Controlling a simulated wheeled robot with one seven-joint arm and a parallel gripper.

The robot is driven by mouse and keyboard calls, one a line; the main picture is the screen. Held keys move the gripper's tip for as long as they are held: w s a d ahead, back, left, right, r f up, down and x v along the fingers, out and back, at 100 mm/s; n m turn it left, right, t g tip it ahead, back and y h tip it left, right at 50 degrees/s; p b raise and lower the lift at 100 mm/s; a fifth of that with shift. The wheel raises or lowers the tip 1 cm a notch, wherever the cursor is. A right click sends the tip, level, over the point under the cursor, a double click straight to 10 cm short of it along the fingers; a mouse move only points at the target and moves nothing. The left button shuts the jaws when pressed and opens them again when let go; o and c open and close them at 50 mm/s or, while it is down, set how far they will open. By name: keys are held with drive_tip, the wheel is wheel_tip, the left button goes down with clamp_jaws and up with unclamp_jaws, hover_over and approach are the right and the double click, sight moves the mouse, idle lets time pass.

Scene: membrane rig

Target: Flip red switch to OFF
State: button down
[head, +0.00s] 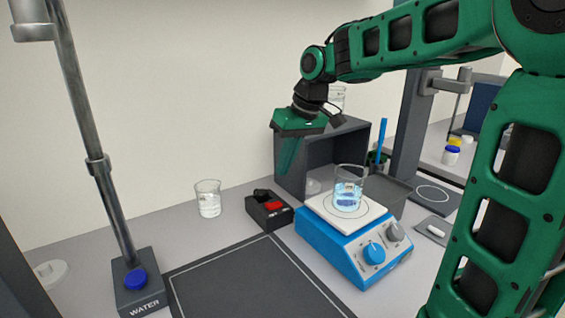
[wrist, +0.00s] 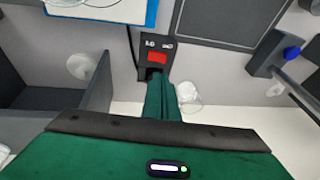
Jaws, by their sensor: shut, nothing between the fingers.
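The red switch (head: 273,206) is a red rocker on a small dark box (head: 268,216) on the bench, left of the blue stirrer. In the wrist view the red switch (wrist: 158,58) shows just beyond my fingertips, with small white markings on the box above it. My gripper (head: 285,172) is green, points down and is shut and empty. In the head view its tips are above the box, apart from it in the picture. In the wrist view my gripper (wrist: 158,78) overlaps the box's near edge; I cannot tell the exact gap.
A glass beaker (head: 208,199) stands left of the switch box. The blue stirrer (head: 340,240) holds a beaker of blue liquid (head: 348,192) on the right. A grey open cabinet (head: 340,150) stands behind. A dark mat (head: 245,285) lies clear in front, beside the water stand (head: 138,290).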

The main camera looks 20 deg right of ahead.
approach(270, 205)
drive_tip(key=x, duration=0.5)
drive_tip(key=shift+w+r, duration=0.1)
drive_tip(key=shift+a+f, duration=0.25)
drive_tip(key=shift+f, duration=0.35)
drive_tip(key=shift+d, duration=0.1)
